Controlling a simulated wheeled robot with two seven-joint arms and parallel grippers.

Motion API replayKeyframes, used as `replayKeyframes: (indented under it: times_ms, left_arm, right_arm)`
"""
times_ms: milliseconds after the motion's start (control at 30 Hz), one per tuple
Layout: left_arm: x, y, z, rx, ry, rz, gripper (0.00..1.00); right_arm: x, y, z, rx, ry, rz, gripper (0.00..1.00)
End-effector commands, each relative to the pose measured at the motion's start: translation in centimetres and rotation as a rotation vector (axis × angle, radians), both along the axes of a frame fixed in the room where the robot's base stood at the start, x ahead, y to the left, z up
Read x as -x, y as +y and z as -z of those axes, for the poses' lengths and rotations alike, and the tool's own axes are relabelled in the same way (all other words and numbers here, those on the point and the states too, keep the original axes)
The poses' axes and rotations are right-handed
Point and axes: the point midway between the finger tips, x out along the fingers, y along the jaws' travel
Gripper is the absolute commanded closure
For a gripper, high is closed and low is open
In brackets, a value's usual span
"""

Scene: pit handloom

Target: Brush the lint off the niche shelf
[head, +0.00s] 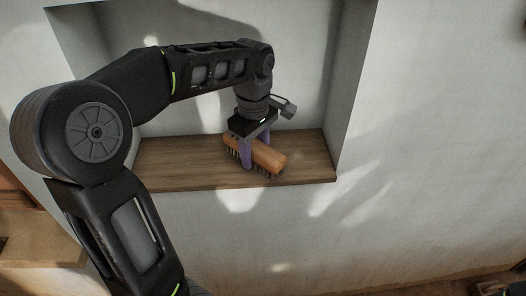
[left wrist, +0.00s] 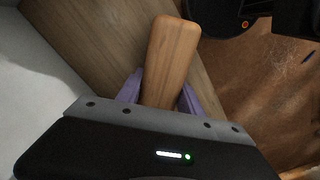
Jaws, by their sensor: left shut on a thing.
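The niche shelf (head: 185,161) is a brown wooden board set in a white wall recess. My left gripper (head: 252,153), with purple fingers, is shut on a wooden brush (head: 270,157) with dark bristles pointing down. The brush is over the right half of the shelf, near its front edge; I cannot tell whether the bristles touch the board. In the left wrist view the brush's wooden back (left wrist: 172,55) lies between the fingers, above the shelf (left wrist: 95,35). I make out no lint on the visible board; my arm and the brush hide part of it. My right gripper is out of view.
The recess side wall (head: 352,80) rises at the shelf's right end. The left part of the shelf is clear. A wooden ledge (head: 40,250) stands at the lower left. In the left wrist view, pale thread-like marks (left wrist: 288,65) show over the brown floor below.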

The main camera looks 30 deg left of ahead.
Motion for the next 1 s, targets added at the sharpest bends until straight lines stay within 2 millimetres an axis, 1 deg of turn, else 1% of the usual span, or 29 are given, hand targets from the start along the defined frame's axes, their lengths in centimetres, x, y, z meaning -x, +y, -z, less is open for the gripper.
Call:
replayKeyframes:
  times_ms: [33, 300, 433, 567, 833, 900, 1000]
  left_arm:
    - [0.3, 0.3, 0.3, -0.002, 0.008, -0.002, 0.94]
    - [0.4, 0.4, 0.5, -0.004, 0.013, -0.001, 0.94]
    - [0.5, 0.4, 0.1, -0.004, 0.015, -0.002, 0.94]
    - [0.4, 0.4, -1.2, -0.003, 0.013, -0.001, 0.94]
    - [0.3, 0.3, -4.4, -0.002, 0.007, 0.000, 0.94]
    - [0.3, 0.3, -4.7, -0.002, 0.005, 0.000, 0.94]
    - [0.2, 0.2, -5.5, -0.002, 0.005, 0.000, 0.94]
  right_arm:
    - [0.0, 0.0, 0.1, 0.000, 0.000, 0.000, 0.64]
    - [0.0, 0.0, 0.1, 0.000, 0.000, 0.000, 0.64]
    - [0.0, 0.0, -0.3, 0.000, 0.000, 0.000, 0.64]
    - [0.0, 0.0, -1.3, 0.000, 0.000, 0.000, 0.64]
    - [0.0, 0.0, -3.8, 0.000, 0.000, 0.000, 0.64]
    - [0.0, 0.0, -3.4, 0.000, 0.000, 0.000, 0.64]
    - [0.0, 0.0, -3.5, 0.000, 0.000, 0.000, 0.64]
